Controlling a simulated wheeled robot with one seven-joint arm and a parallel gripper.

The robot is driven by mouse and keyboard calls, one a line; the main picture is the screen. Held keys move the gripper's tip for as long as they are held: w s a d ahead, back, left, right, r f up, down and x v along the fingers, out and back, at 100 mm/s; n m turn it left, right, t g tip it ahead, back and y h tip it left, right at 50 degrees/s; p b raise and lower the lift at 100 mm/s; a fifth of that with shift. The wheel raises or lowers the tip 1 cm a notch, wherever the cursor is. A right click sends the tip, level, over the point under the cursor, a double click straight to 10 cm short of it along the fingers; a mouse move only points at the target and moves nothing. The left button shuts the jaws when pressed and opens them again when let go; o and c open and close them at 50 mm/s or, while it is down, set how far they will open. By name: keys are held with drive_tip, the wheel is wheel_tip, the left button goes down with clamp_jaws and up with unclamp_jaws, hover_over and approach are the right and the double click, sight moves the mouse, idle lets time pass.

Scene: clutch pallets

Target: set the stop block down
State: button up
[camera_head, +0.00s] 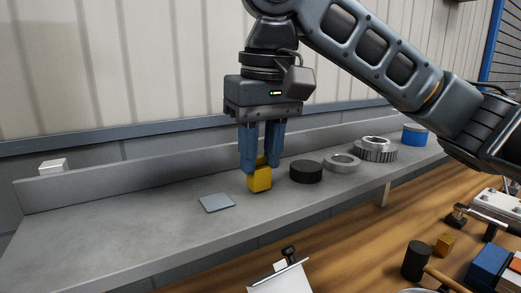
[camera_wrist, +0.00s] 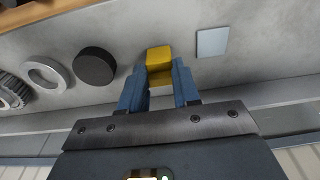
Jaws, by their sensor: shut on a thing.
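A yellow block (camera_head: 260,179), which I take to be the stop block, is between the blue fingers of my gripper (camera_head: 261,165). My gripper is shut on it and points down over the grey shelf (camera_head: 120,217). The block is at or just above the shelf surface; I cannot tell whether it touches. In the wrist view the yellow block (camera_wrist: 159,60) shows between the fingertips (camera_wrist: 160,82). A flat light-blue square (camera_head: 216,202) lies on the shelf to the left of the block, apart from it.
A black disc (camera_head: 306,172) stands close right of the block. Beyond it are a metal ring (camera_head: 342,162), a toothed gear (camera_head: 375,151) and a blue cylinder (camera_head: 414,136). A raised wall backs the shelf. The shelf's left part is clear. A wooden bench (camera_head: 350,235) with tools lies below.

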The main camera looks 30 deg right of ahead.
sight(266, 195)
drive_tip(key=shift+f, duration=0.1)
drive_tip(key=o, duration=1.1)
drive_tip(key=shift+c, duration=0.2)
wheel_tip(266, 195, up, 12)
drive_tip(key=s, duration=0.1)
drive_tip(key=shift+s, duration=0.2)
